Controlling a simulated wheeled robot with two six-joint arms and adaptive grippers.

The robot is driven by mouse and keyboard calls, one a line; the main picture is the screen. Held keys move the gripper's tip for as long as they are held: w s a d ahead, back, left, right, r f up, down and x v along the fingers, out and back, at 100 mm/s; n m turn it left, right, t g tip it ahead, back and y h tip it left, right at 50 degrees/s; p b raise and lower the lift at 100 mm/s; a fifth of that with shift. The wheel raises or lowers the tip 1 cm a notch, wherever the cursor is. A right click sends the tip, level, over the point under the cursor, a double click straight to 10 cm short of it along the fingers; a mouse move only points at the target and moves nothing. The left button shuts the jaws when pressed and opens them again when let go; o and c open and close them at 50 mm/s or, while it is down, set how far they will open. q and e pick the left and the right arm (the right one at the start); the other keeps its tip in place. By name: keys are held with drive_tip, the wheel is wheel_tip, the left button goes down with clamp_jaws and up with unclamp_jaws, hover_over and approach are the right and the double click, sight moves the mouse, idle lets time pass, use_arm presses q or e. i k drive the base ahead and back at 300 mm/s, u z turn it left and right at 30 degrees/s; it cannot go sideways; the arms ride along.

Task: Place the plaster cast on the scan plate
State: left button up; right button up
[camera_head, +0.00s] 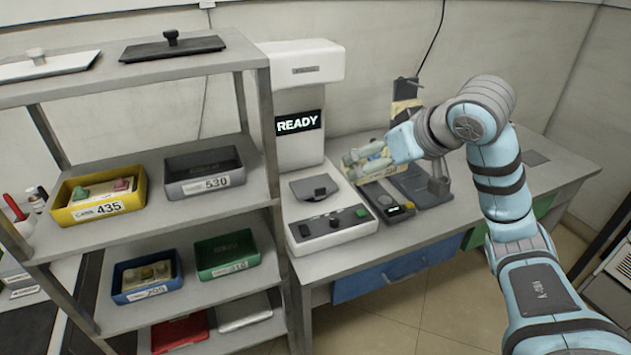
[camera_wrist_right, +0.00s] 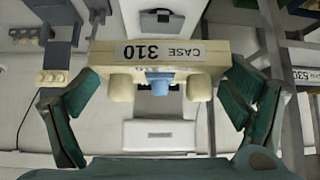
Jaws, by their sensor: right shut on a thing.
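My right gripper (camera_head: 372,158) is shut on a cream plaster cast (camera_head: 378,170), held in the air above the bench to the right of the white scanner (camera_head: 335,232). In the right wrist view the cast (camera_wrist_right: 155,57) sits between the green fingers of the gripper (camera_wrist_right: 155,105), with an upside-down label reading CASE 310, two cream pegs and a blue part. The scanner's grey plate (camera_head: 303,186), with a small black block at its edge, lies in front of the READY display (camera_head: 298,123). The cast is apart from the plate. My left gripper is not in view.
On the left shelf stand a yellow tray 435 (camera_head: 55,216) with a cast, an empty grey tray 530 (camera_head: 170,190), a blue tray (camera_head: 118,298) with a cast and an empty green tray (camera_head: 200,275). A dark stand (camera_head: 432,188) and small black device (camera_head: 392,212) are under the gripper.

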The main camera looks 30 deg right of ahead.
sight(313, 184)
drive_tip(key=i, duration=0.85)
drive_tip(key=u, duration=0.05)
